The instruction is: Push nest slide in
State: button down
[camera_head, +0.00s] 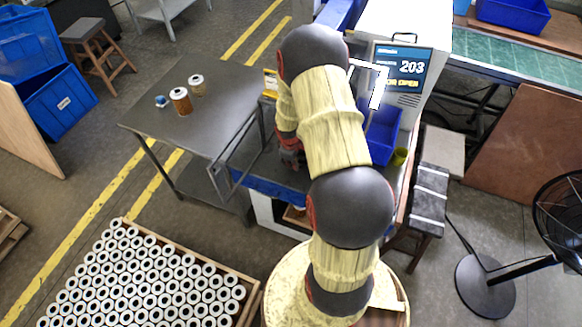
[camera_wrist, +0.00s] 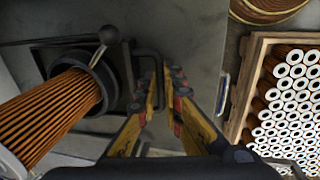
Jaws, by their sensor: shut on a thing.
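In the wrist view, a filter cartridge (camera_wrist: 48,108) with orange pleats and a pale end cap lies in a dark round nest (camera_wrist: 100,82). A lever with a black ball knob (camera_wrist: 108,37) rises beside the nest. A black bar handle (camera_wrist: 150,55) stands just right of the nest. My gripper (camera_wrist: 171,76), with yellow-sided fingers, has its tips close together at this handle and is shut on it. The exact contact is hard to see. In the head view my arm hides the nest, the handle and most of the gripper.
A machine screen (camera_head: 402,68) reads 203 and partly "OR OPEN". A blue bin (camera_head: 383,135) stands below it. A crate (camera_head: 252,300) of many cartridges is at lower left. A fan (camera_head: 487,285) stands at right.

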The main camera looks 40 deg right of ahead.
jog(key=shift+w+d, duration=0.15)
jog(key=shift+d, duration=0.1)
jog(key=c, duration=2)
grip_release()
jog(key=shift+o, duration=0.4)
notch_tip(320, 180, up, 12)
jog(key=a, duration=0.2)
jog(key=shift+s, duration=0.4)
jog(key=shift+f, duration=0.1)
jog(key=shift+c, duration=0.2)
